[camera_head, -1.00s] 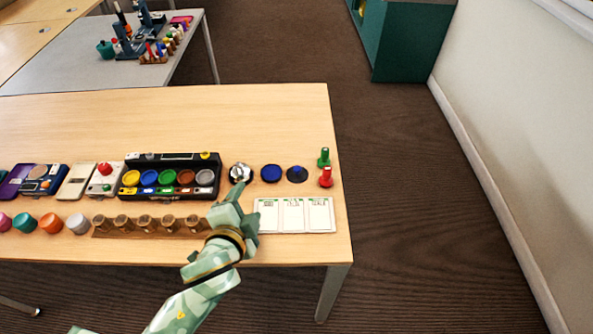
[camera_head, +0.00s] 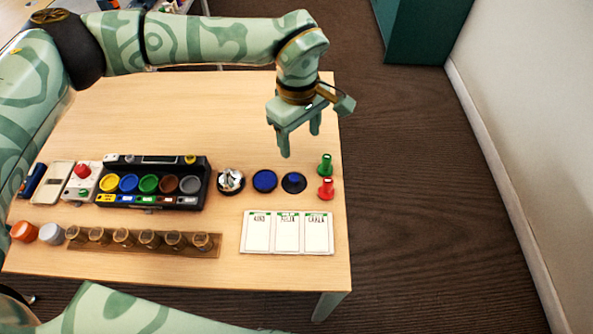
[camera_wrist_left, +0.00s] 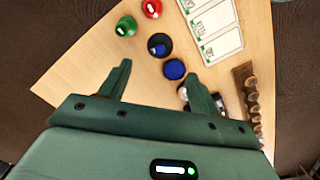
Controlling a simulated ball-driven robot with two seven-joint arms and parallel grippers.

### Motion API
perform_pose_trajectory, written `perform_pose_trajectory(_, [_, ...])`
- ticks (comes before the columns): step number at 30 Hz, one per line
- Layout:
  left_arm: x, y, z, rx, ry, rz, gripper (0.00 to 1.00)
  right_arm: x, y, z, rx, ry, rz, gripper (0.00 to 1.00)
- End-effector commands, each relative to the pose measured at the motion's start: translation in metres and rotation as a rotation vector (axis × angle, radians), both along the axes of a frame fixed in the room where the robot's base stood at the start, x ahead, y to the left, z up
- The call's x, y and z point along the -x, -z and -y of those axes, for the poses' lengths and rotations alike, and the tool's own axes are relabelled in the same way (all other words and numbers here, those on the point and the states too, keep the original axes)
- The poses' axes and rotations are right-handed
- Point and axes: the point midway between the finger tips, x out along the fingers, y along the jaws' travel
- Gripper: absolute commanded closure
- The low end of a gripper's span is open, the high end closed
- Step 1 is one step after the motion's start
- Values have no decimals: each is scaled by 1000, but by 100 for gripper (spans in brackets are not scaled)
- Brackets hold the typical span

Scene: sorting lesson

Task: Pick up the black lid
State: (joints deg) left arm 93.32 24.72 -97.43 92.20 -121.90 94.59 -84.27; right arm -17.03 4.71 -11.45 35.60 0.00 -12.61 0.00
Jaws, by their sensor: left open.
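My right gripper is out of view.
Green (camera_head: 325,165) and red (camera_head: 326,188) knobbed pieces stand close right of the lid. A silver-and-black round piece (camera_head: 231,181), a black case of coloured discs (camera_head: 153,160), white cards (camera_head: 287,215) and a wooden rack (camera_head: 143,252) are nearby. The table's back is clear.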

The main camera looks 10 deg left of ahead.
Motion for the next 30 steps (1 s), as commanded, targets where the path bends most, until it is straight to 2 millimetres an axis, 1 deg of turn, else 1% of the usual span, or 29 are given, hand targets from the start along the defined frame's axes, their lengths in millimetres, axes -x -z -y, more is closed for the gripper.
perform_pose_trajectory(1, [-4,1,-7,-28,-2,9,37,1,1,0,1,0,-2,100])
perform_pose_trajectory(2, [-5,4,-10,-37,-3,10,37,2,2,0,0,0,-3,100])
perform_pose_trajectory(4, [-5,16,-11,-44,-3,9,37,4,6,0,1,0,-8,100])
perform_pose_trajectory(9, [-4,61,-10,-41,-5,4,37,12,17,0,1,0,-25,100])
perform_pose_trajectory(13, [-4,89,-10,-39,-4,7,37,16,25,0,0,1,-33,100])
perform_pose_trajectory(16, [-4,102,-10,-38,-4,7,37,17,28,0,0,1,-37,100])
perform_pose_trajectory(23, [-4,117,-11,-37,-4,9,37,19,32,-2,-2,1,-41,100])
perform_pose_trajectory(30, [-5,157,-14,-37,-4,6,37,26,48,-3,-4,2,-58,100])
